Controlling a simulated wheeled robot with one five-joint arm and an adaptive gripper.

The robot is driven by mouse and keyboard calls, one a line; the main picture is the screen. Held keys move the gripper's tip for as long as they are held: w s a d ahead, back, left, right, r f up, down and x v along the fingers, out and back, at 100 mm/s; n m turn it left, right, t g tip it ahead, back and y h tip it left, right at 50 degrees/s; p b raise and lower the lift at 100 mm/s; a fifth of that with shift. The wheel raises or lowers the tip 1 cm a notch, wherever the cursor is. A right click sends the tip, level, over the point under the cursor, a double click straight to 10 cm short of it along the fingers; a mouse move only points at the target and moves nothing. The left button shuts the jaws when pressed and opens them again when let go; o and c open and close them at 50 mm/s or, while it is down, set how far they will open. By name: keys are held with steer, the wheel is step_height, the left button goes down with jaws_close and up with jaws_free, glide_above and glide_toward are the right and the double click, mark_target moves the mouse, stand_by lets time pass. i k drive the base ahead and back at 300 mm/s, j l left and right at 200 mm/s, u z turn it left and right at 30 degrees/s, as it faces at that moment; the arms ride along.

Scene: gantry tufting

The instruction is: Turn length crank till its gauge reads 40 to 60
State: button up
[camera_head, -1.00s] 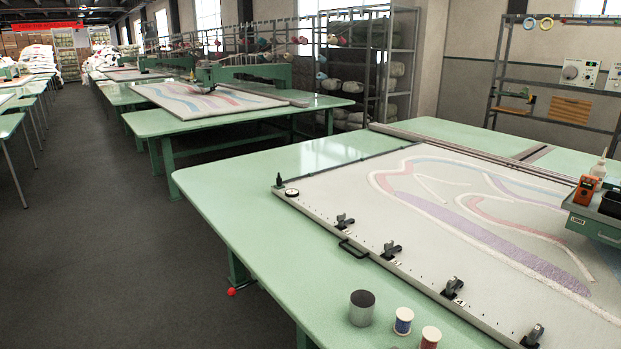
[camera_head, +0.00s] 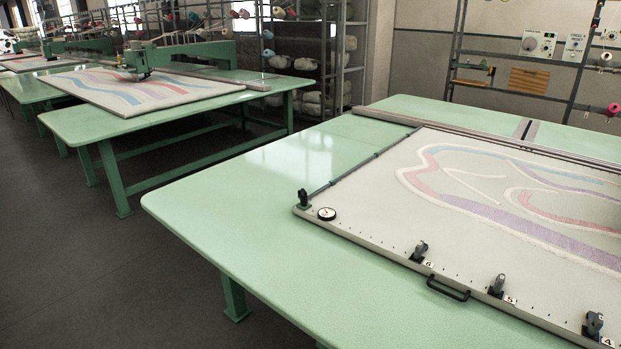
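I cannot pick out a crank marked for length. My gripper is not in view.
The green table (camera_head: 240,190) carries the tufting frame (camera_head: 480,180), with several dark clamps and a black handle (camera_head: 448,288) along its near edge. A second green table (camera_head: 70,125) stands behind to the left. The dark floor (camera_head: 90,270) at the lower left is clear.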

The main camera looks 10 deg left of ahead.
mark_target(303, 197)
steer(key=i+j+z, duration=0.15)
steer(key=j, duration=0.45)
steer(key=i+j+z, duration=0.2)
steer(key=j, duration=0.4)
steer(key=i+j+z, duration=0.15)
steer(key=j, duration=0.45)
steer(key=j+z, duration=0.2)
steer(key=j, duration=0.45)
steer(key=i+j, duration=0.15)
steer(key=j, duration=0.25)
steer(key=i+j+z, duration=0.1)
steer(key=j, duration=0.3)
steer(key=i+j+z, duration=0.1)
steer(key=j, duration=0.35)
steer(key=i+j, duration=0.15)
steer(key=j, duration=0.25)
